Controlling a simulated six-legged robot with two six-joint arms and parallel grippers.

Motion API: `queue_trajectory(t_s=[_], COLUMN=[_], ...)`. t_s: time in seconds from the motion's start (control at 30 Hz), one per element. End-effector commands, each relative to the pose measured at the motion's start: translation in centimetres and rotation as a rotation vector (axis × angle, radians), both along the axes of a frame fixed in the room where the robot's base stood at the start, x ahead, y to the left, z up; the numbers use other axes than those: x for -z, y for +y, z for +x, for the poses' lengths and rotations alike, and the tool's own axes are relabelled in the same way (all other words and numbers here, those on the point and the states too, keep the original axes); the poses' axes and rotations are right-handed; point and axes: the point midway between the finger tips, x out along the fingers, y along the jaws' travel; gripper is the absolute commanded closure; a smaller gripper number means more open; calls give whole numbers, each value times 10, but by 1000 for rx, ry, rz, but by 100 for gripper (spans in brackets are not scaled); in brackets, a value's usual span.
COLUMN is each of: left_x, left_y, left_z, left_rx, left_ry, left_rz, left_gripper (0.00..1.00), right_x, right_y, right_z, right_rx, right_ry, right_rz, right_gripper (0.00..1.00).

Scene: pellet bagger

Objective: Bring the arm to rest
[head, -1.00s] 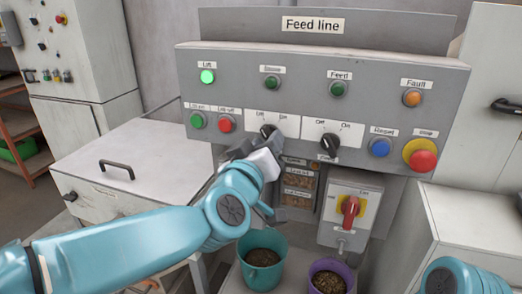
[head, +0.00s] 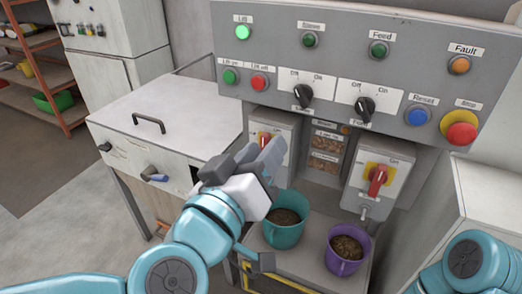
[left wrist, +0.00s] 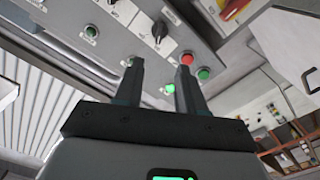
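My left gripper (head: 248,160) is in front of the feed line panel (head: 325,75), below its left knob and apart from it. Its fingers are spread with nothing between them, as the left wrist view shows (left wrist: 160,75). The black left knob (head: 303,95) and right knob (head: 365,108) sit under Off/On labels. The Lift lamp (head: 243,32) glows green. Of my right arm, only a teal link shows at the lower right; its gripper is out of the picture.
A teal bucket (head: 283,232) and a purple bucket (head: 345,252) of pellets stand on the shelf below. Red rotary switches (head: 377,180) are above them, the left one (head: 265,140) partly behind my gripper. A white cabinet (head: 170,115) stands left.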

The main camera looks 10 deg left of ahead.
Motion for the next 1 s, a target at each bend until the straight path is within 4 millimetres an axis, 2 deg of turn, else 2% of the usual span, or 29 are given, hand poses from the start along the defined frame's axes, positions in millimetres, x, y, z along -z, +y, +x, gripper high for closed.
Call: queue_trajectory(t_s=[0.3, 0.37, 0.47, 0.57, 0.63, 0.73, 0.77, 0.8, 0.87, 0.9, 0.97, 1.0], left_x=[0, 0, 22, 80, 135, 216, 240, 273, 321, 352, 395, 421], left_y=[0, 5, 21, 42, 61, 85, 91, 100, 110, 115, 120, 121], left_z=[1, 4, 26, 58, 75, 83, 81, 75, 61, 47, 20, 0], left_rx=[-1, -15, -75, -154, -197, -210, -205, -194, -170, -144, -98, -63], left_ry=[0, 6, 70, 210, 329, 501, 555, 630, 743, 820, 938, 1016], left_rz=[0, 0, 33, 109, 187, 288, 312, 339, 367, 380, 387, 381], left_gripper=[61, 61, 61, 61, 61, 61, 61, 61, 61, 61, 61, 61], right_x=[0, -2, -9, -18, -25, -34, -36, -39, -44, -47, -51, -54], right_y=[0, 0, 0, 0, 0, 0, 0, 0, 0, 0, 0, 0], right_z=[0, 0, 0, 0, 0, 0, 0, 0, 0, 0, 0, 0], right_rx=[0, 0, 0, 0, 0, 0, 0, 0, 0, 0, 0, 0], right_ry=[0, 0, 0, 0, 0, 0, 0, 0, 0, 0, 0, 0], right_rz=[0, 0, 0, 0, 0, 0, 0, 0, 0, 0, 0, 0], right_gripper=[100, 100, 100, 100, 100, 100, 100, 100, 100, 100, 100, 100])
